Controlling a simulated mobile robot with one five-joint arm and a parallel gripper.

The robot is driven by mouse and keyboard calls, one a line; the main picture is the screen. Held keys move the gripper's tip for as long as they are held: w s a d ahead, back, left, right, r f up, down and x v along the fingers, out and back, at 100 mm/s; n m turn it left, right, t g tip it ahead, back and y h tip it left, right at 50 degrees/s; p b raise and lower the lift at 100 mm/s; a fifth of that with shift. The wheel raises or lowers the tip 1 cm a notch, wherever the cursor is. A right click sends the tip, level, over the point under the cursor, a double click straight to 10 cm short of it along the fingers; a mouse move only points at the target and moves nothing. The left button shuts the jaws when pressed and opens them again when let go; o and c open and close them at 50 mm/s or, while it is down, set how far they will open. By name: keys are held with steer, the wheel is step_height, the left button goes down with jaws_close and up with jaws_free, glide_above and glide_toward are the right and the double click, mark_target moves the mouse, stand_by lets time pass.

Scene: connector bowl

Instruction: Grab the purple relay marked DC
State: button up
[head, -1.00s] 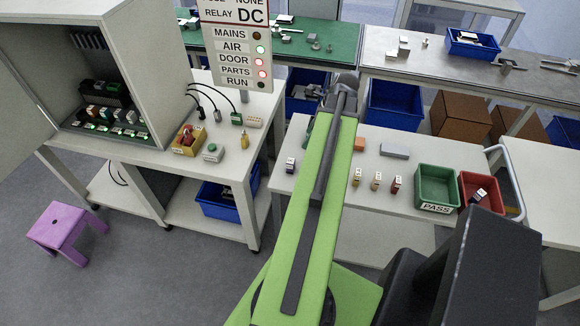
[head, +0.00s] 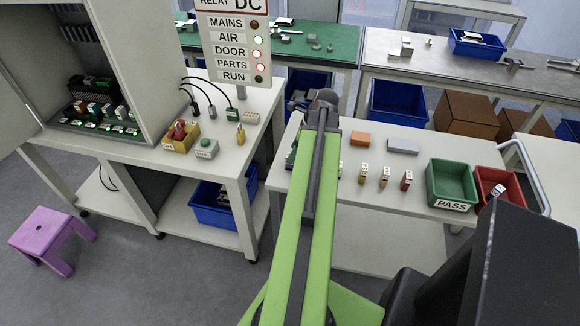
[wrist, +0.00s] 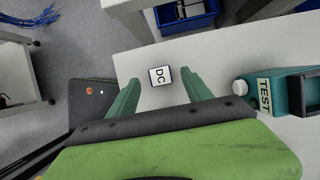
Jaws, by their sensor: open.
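The relay marked DC (wrist: 162,75) shows a white top face with dark edges, purplish on one side, in the wrist view. It stands on the pale tabletop. My gripper (wrist: 159,84) is open, its two teal fingers on either side of the relay in the picture. Gaps show on both sides and nothing is held. I cannot tell how far above the table the fingertips are. In the head view my arm hides the relay and most of the gripper.
A teal TEST box (wrist: 290,93) stands right of the gripper. Several small relays (head: 386,175) stand on the table, with a green PASS bin (head: 447,190) and a red bin (head: 485,180) at right. A sign (head: 233,48) reads RELAY DC.

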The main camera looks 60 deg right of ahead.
steer(key=b+x, duration=0.2)
steer(key=x, duration=0.1)
steer(key=shift+f, duration=0.3)
steer(key=shift+r, duration=0.15)
steer(key=shift+c, duration=0.2)
jaws_close()
steer(key=shift+r, duration=0.1)
step_height(320, 180, up, 4)
steer(key=p, duration=0.4)
steer(key=shift+r+p, duration=0.2)
steer(key=shift+p, duration=0.2)
steer(key=s+d+r+p, duration=0.5)
steer(key=s+r+p, duration=0.1)
steer(key=s, duration=0.4)
steer(key=shift+s+r, duration=0.25)
